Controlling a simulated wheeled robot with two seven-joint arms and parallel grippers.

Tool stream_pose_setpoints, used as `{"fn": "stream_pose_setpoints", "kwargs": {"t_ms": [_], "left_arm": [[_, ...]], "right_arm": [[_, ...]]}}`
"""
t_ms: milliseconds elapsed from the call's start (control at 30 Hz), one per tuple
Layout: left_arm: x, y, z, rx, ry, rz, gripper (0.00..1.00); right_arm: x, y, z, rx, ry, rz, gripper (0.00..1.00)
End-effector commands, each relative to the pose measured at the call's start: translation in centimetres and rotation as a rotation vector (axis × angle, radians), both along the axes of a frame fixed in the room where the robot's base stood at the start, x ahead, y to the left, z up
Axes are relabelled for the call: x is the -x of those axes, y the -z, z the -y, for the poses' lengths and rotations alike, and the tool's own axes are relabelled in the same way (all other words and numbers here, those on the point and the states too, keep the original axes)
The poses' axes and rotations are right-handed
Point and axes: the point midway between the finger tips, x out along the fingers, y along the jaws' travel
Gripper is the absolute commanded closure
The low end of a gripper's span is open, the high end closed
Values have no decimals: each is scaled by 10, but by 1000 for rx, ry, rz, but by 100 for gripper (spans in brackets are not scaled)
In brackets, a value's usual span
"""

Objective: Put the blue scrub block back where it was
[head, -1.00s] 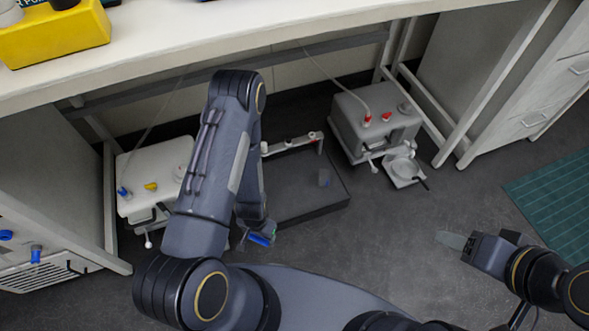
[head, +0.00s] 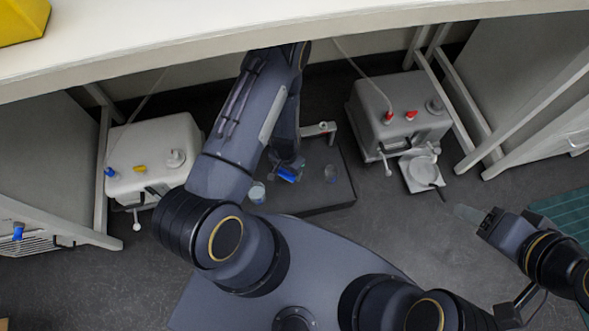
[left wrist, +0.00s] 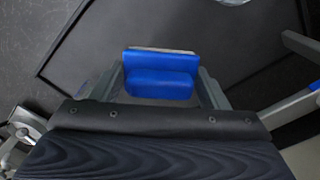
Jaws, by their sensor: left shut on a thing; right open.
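The blue scrub block (left wrist: 160,84) is between the fingers of my left gripper (left wrist: 165,88) in the left wrist view, with a pale strip along its far edge. In the head view the blue block (head: 287,174) shows below the end of my left arm, above the left part of the dark tray (head: 325,195) on the floor. My left gripper (head: 288,168) is shut on it. I cannot tell whether the block touches the tray. My right gripper (head: 478,218) is open and empty over the bare floor at the right.
The bench top (head: 200,50) overhangs at the back.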

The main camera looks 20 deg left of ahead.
Motion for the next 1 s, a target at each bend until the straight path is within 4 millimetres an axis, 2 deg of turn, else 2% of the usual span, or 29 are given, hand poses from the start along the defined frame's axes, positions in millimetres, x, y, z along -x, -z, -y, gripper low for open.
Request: {"fn": "stream_pose_setpoints", "kwargs": {"t_ms": [33, 100, 300, 467, 700, 1000], "left_arm": [[-10, 17, 1, -1, 2, 1, 53], [-21, 30, 1, -1, 3, 1, 53], [-42, 52, 2, -1, 1, 1, 53], [-48, 59, 2, 0, 1, -1, 53], [-50, 91, 2, 0, 0, -1, 53], [-50, 91, 2, 0, 0, 0, 53]], "right_arm": [[0, 11, 0, 0, 0, 0, 44], [0, 18, 0, 0, 0, 0, 44], [0, 28, 0, 0, 0, 0, 44], [0, 31, 0, 0, 0, 0, 44], [0, 51, 0, 0, 0, 0, 44], [0, 50, 0, 0, 0, 0, 44]]}}
